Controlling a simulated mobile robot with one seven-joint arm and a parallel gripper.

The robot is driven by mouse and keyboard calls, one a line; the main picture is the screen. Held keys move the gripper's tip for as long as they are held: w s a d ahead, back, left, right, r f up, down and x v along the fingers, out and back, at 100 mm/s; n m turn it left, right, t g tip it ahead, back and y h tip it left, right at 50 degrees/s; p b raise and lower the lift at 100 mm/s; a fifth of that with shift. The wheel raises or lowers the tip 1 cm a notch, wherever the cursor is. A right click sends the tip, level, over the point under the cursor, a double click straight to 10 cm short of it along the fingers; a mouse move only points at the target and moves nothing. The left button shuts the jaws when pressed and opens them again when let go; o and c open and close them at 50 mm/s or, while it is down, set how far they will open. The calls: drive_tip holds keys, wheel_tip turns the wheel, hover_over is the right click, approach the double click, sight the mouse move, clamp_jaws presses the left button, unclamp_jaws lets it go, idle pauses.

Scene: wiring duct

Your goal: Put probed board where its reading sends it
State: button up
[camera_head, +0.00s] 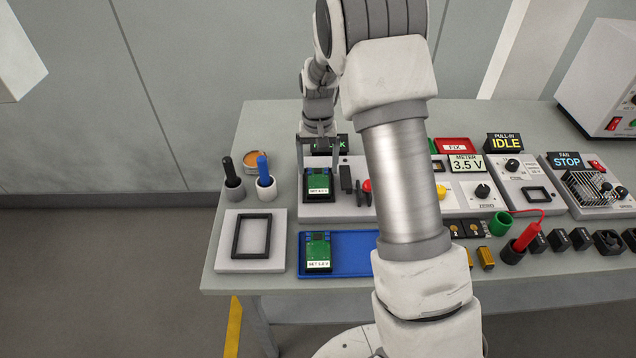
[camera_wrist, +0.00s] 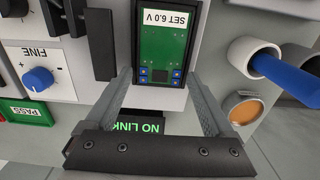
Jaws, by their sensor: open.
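A green board (camera_head: 318,182) labelled SET 6.0 V sits in a dark nest at the left end of the long grey panel; it fills the top middle of the wrist view (camera_wrist: 160,45). My gripper (camera_head: 318,160) is open, its fingers spread either side of the board's near end in the wrist view (camera_wrist: 160,80), with nothing held. A second green board (camera_head: 318,248) lies at the left of the blue tray (camera_head: 355,262). The meter (camera_head: 464,163) reads 3.5 V. A red tray (camera_head: 455,146) is marked FIX. A green PASS label (camera_wrist: 26,112) shows in the wrist view.
A display beyond the nest reads NO LINK (camera_wrist: 145,125). Red (camera_head: 366,186) and yellow buttons sit on the panel. Black and blue probes (camera_head: 264,174) stand in cups at left. A grey block with a black frame (camera_head: 251,240) stands front left. My arm hides the middle.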

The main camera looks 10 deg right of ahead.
sight(318, 171)
drive_tip(key=shift+f, duration=0.35)
idle(0.6)
drive_tip(key=c, duration=1)
drive_tip(key=shift+r+p, duration=1.15)
drive_tip(key=shift+r, duration=0.9)
drive_tip(key=shift+c, duration=0.2)
